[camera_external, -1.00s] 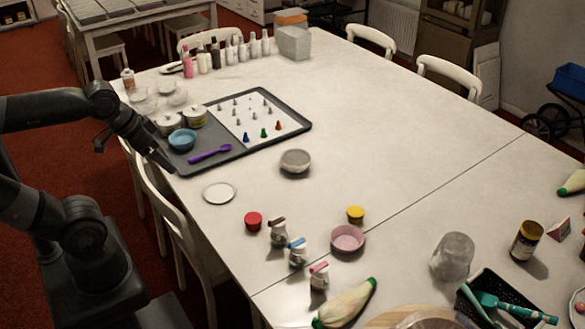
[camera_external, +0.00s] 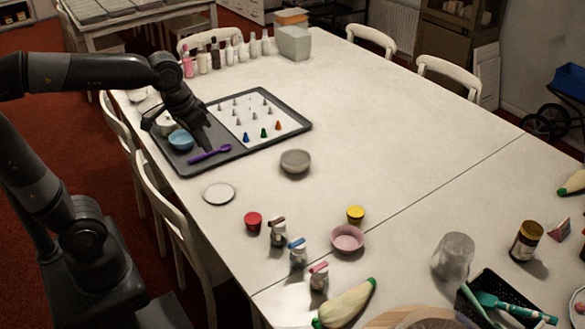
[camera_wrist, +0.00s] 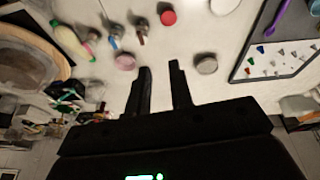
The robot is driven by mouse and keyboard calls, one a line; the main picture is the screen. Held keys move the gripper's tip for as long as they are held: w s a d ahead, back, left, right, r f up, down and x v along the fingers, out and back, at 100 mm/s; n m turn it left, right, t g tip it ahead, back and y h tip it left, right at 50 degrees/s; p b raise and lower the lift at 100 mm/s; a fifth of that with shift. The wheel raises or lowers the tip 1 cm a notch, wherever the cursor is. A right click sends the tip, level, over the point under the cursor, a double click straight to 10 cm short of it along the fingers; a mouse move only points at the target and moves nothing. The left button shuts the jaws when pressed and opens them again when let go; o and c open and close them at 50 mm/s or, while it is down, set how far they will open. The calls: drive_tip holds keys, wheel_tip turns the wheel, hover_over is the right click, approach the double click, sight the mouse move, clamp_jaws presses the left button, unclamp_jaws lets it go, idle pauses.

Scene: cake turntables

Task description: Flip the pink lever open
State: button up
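The jar with the pink lever (camera_external: 319,277) stands near the table's front edge, with a clear body and the pink lever on top. It also shows in the wrist view (camera_wrist: 92,37), small and at upper left. Similar jars with a blue lever (camera_external: 297,252) and a reddish lever (camera_external: 277,232) stand in a row behind it. My gripper (camera_external: 205,146) hangs above the dark tray, far from the jars. In the wrist view its two fingers (camera_wrist: 160,65) are apart with nothing between them.
A pink bowl (camera_external: 348,239), a yellow-lidded jar (camera_external: 355,215), a red lid (camera_external: 253,221) and a piping bag (camera_external: 345,304) lie around the jars. A grey bowl (camera_external: 295,162) and white plate (camera_external: 219,194) lie between the tray (camera_external: 290,134) and jars. The table's middle right is clear.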

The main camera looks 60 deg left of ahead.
drive_tip(key=shift+n+g, duration=0.4)
drive_tip(key=shift+g, duration=0.4)
drive_tip(key=w+d, duration=0.1)
drive_tip(key=w, duration=0.1)
drive_tip(key=w+d, duration=0.2)
drive_tip(key=w+d+f, duration=0.1)
drive_tip(key=w+d, duration=0.1)
drive_tip(key=w, duration=0.1)
clamp_jaws()
drive_tip(key=w+d+f+n+g+h, duration=0.1)
drive_tip(key=w+d+f+n+g, duration=0.2)
drive_tip(key=w+d+f, duration=1.2)
drive_tip(key=shift+w+d+f+g+h, duration=0.4)
drive_tip(key=shift+d+f+g, duration=0.25)
drive_tip(key=shift+d+g, duration=0.85)
